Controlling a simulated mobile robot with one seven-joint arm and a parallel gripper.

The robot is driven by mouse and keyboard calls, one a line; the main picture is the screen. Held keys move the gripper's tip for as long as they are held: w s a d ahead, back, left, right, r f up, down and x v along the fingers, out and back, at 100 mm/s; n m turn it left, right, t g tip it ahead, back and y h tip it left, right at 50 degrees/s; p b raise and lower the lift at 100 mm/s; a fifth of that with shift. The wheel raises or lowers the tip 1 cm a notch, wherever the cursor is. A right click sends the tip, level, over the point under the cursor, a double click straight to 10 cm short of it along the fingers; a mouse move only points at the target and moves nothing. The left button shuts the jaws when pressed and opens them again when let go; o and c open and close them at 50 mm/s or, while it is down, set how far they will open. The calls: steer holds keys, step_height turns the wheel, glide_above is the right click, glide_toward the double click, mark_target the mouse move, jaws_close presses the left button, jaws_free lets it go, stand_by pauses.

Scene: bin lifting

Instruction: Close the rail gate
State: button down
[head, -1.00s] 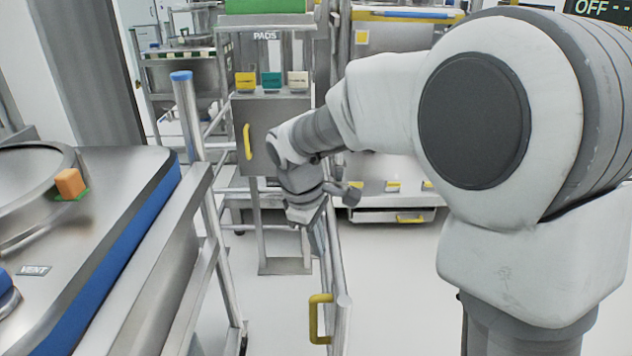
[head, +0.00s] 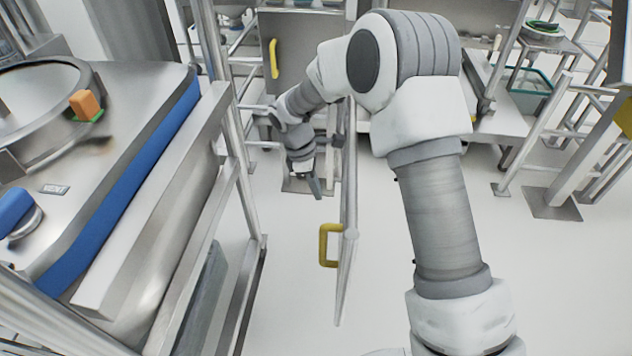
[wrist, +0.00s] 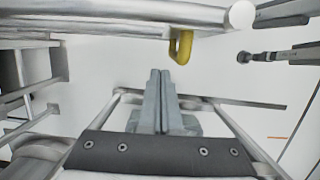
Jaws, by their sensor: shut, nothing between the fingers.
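The rail gate (head: 350,190) is a grey metal tube frame, seen nearly edge-on in the middle of the head view. It stands swung out across the floor, away from the railing on the left. Its yellow handle (head: 328,246) is on the near end, facing left. In the wrist view the gate's rail (wrist: 120,15) crosses the top, with the handle (wrist: 181,46) below it. My gripper (head: 317,188) points down just left of the gate, farther off than the handle. In the wrist view its fingers (wrist: 160,75) are together and empty, apart from the handle.
A steel vessel bench with a blue edge (head: 130,180) and a metal railing (head: 240,190) stand on the left. A cabinet with a yellow handle (head: 273,58) is behind my gripper. Steel benches (head: 500,120) stand at the right. Floor (head: 290,290) is clear around the gate's near end.

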steer(key=d+f+b, duration=0.1)
steer(key=d+f, duration=0.3)
steer(key=d, duration=0.1)
steer(key=shift+f+b, duration=0.15)
steer(key=shift+b, duration=0.15)
